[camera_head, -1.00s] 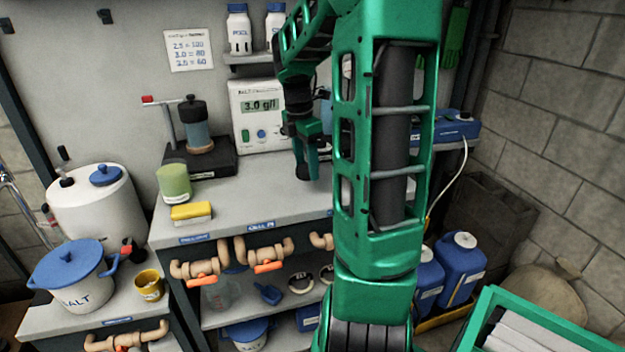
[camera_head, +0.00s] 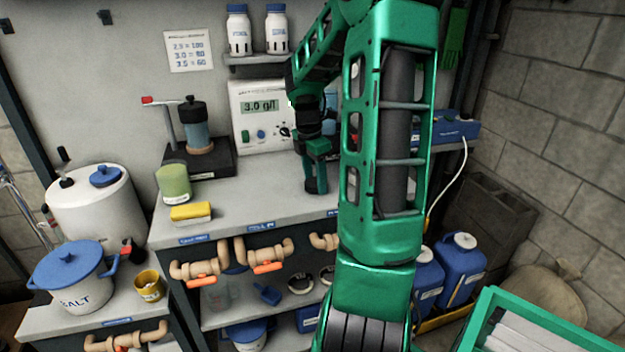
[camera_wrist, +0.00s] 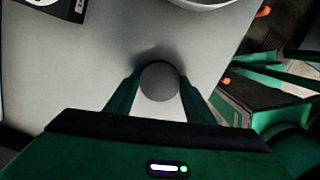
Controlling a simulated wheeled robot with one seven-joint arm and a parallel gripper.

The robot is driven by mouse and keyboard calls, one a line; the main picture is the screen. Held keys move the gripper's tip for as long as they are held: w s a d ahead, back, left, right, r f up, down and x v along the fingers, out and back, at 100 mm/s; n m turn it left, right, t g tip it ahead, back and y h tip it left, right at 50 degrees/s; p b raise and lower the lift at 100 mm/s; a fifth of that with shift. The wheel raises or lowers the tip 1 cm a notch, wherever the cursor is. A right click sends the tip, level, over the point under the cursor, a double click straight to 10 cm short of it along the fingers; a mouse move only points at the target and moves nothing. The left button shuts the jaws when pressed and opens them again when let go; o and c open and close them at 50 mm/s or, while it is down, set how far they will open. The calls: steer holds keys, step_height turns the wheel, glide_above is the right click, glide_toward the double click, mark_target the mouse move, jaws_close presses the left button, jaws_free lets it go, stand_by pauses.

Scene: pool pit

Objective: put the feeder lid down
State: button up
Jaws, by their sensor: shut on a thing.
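My gripper (camera_head: 316,188) is low over the grey worktop (camera_head: 262,200), close to its surface, left of my large green arm link. In the wrist view my gripper (camera_wrist: 160,88) has its two fingers on either side of a small round grey thing, which I take to be the feeder lid (camera_wrist: 160,82). It is held between the fingertips, with a dark shadow on the pale worktop just beyond it. I cannot tell whether it touches the worktop. In the head view the lid is too small or hidden to make out.
A tester with a "3.0 g/l" display (camera_head: 262,117) stands behind the gripper. A green cup (camera_head: 174,183) and yellow sponge (camera_head: 191,212) are at left. A pale round rim (camera_wrist: 205,3) shows beyond the lid. My arm hides the worktop's right part; its middle is clear.

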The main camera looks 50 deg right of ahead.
mark_target(311, 183)
steer(key=o, duration=1)
step_height(311, 183, up, 11)
steer(key=a, duration=0.1)
steer(key=s+a+f+m, duration=0.1)
steer(key=s+a+m, duration=0.5)
steer(key=s+m, duration=0.1)
steer(key=s+a+f+m+y, duration=0.1)
steer(key=s+a+f+m, duration=0.1)
steer(key=s+a+m, duration=0.4)
steer(key=s+a+f+m, duration=0.2)
steer(key=s+a+m, duration=0.5)
steer(key=m, duration=0.1)
steer(key=shift+s+a+f+y, duration=0.2)
steer(key=shift+s+a+y, duration=0.1)
steer(key=shift+s, duration=0.05)
